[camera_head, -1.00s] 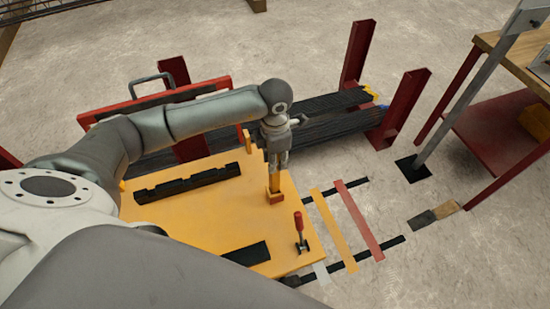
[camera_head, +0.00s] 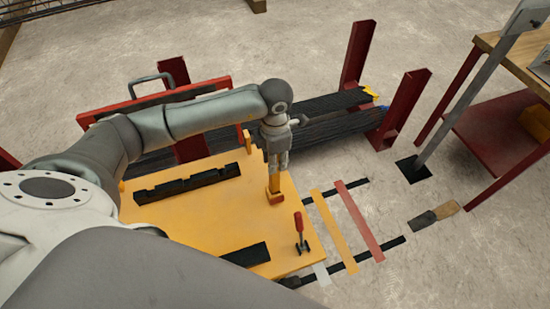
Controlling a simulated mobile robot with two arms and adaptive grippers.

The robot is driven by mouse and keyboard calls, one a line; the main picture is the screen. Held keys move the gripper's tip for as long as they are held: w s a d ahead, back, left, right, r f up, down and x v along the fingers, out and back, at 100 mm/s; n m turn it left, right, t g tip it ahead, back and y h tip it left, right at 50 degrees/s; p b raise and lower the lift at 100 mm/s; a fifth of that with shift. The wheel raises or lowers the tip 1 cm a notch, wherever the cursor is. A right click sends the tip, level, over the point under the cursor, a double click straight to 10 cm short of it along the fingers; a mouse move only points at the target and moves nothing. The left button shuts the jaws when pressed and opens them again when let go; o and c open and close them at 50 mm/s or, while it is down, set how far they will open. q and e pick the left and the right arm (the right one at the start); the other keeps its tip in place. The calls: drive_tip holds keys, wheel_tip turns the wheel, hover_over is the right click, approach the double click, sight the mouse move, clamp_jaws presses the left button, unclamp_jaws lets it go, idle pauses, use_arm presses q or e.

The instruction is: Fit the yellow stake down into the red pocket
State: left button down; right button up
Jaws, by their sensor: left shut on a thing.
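My left gripper (camera_head: 278,166) points down over the right edge of the yellow table and is shut on the upright yellow stake (camera_head: 274,184). The stake's upper part is hidden between the fingers. The small red pocket (camera_head: 275,198) sits on the table top directly below. The stake's lower end meets the pocket in this view; I cannot tell how deep it sits inside. My right gripper is not in view.
The yellow table (camera_head: 200,220) carries a black notched bar (camera_head: 188,184), a black plate (camera_head: 247,255) and a red-handled clamp (camera_head: 300,232) near the stake. Red posts (camera_head: 405,105) and dark rebar bundles (camera_head: 335,125) stand behind. Coloured strips (camera_head: 358,220) lie on the floor at right.

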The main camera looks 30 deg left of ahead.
use_arm(q)
drive_tip(key=shift+f+b, duration=2.95)
drive_tip(key=shift+f, duration=0.35)
drive_tip(key=c, duration=1.1)
unclamp_jaws()
wheel_tip(320, 180, up, 12)
drive_tip(key=shift+r, duration=0.1)
